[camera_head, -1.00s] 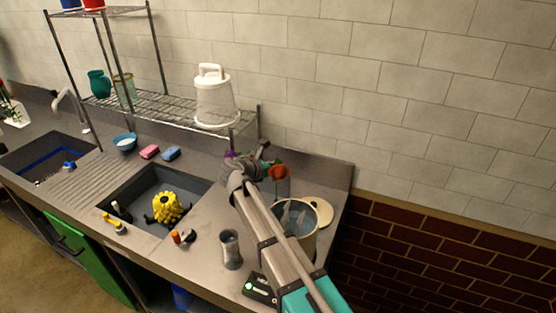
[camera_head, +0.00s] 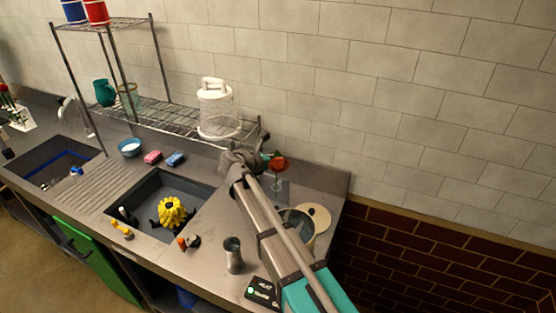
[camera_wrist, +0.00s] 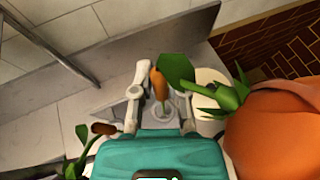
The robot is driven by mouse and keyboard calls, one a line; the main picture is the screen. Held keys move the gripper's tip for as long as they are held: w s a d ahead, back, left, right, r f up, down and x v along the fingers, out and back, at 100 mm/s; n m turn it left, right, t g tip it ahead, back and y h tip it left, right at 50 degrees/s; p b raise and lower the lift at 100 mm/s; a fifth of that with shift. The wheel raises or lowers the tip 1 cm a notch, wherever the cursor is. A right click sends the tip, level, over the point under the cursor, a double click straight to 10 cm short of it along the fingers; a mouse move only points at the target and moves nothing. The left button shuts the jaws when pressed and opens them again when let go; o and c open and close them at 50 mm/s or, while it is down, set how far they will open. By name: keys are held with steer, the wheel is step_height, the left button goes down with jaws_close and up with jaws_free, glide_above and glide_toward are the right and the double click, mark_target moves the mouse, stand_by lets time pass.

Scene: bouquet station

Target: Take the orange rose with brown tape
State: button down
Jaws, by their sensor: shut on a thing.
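The orange rose (camera_head: 278,163) shows beside my gripper (camera_head: 262,160) above the back right of the counter. In the wrist view its large orange bloom (camera_wrist: 275,132) fills the right side, with green leaves to its left. My gripper (camera_wrist: 150,92) is shut on the rose's stem, where a brown taped part (camera_wrist: 158,84) shows between the fingers. The lower stem is hard to make out. A clear glass vessel (camera_head: 277,185) seems to stand below the rose.
A pot (camera_head: 298,222) and a pale round lid (camera_head: 318,217) are on the right of the counter. A wire rack (camera_head: 180,118) with a white container (camera_head: 216,105) stands at left. Green leaves (camera_wrist: 80,150) show at left in the wrist view.

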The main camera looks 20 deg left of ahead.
mark_target(275, 132)
steer(key=shift+r+p, duration=4.8)
steer(key=shift+r, duration=0.45)
